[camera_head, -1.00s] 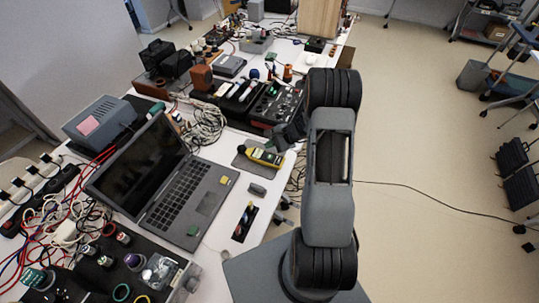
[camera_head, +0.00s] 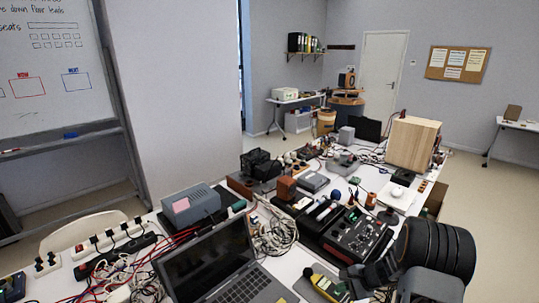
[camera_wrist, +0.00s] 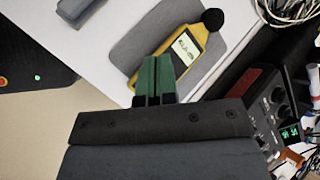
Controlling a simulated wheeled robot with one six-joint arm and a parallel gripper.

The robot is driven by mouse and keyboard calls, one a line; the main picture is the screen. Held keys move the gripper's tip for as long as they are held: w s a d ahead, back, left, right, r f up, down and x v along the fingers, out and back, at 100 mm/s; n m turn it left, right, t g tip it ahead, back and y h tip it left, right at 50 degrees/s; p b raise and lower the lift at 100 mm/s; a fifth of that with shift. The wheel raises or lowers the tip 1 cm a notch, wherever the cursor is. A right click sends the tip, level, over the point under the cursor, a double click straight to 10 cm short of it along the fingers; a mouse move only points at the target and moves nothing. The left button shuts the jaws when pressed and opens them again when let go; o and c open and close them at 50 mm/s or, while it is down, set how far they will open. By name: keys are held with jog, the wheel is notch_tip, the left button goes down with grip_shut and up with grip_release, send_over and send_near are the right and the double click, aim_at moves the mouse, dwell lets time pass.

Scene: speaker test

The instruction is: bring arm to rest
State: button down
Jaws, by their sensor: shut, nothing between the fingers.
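My gripper (camera_wrist: 154,80) shows in the wrist view with its two green fingers together and nothing between them. In that view it appears over the edge of the white table, in front of a yellow sound level meter (camera_wrist: 186,52) lying on a grey mat (camera_wrist: 138,47). In the head view my dark arm is at the lower right, beside the table; the fingers are hard to make out there. The meter (camera_head: 326,284) is at the bottom edge of that view, close to the arm. I cannot tell the gap between gripper and meter.
An open laptop (camera_head: 212,262) is left of the meter. A black mixer (camera_head: 357,235), tangled cables (camera_head: 275,235), a grey box (camera_head: 191,204) and a wooden box (camera_head: 412,144) crowd the table. Bare floor (camera_head: 500,200) lies to the right.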

jog(key=s+a+r+n+h, duration=0.3)
jog(key=s+r+n, duration=0.4)
jog(key=r, duration=0.5)
jog(key=s+a+r+n+t+h, duration=0.1)
jog(key=s+a+r+n+h, duration=0.3)
jog(key=s+r, duration=0.7)
notch_tip(320, 180, up, 2)
jog(key=a+n, duration=0.2)
jog(key=n, duration=0.1)
jog(key=shift+a+n, duration=0.3)
jog(key=shift+n, duration=0.1)
jog(key=shift+w, duration=0.1)
